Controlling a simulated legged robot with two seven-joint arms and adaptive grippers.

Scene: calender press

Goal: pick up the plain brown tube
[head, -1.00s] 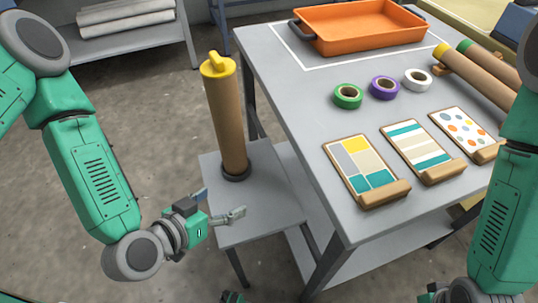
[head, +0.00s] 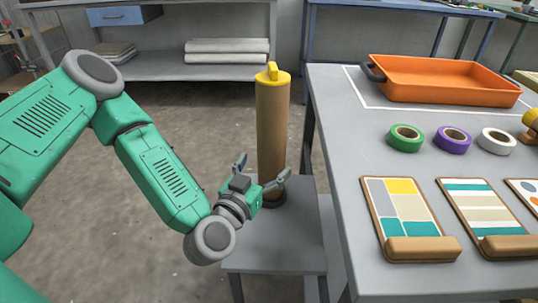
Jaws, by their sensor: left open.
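The plain brown tube (head: 271,125) stands upright on a small grey stand (head: 275,245) left of the big table. It has a yellow cap (head: 273,77) with a raised grip on top. Its foot sits in a dark ring, partly hidden behind my gripper. My left gripper (head: 263,172) is open and empty, its fingers spread towards the tube's lower part. The fingers overlap the tube's lower part in the picture; I cannot tell whether they touch it. My right gripper is not in view.
The grey table (head: 365,150) on the right carries an orange tray (head: 445,82), green tape (head: 405,138), purple tape (head: 453,140), white tape (head: 497,141) and patterned sample boards (head: 405,205). A shelf with rolls (head: 227,52) stands behind.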

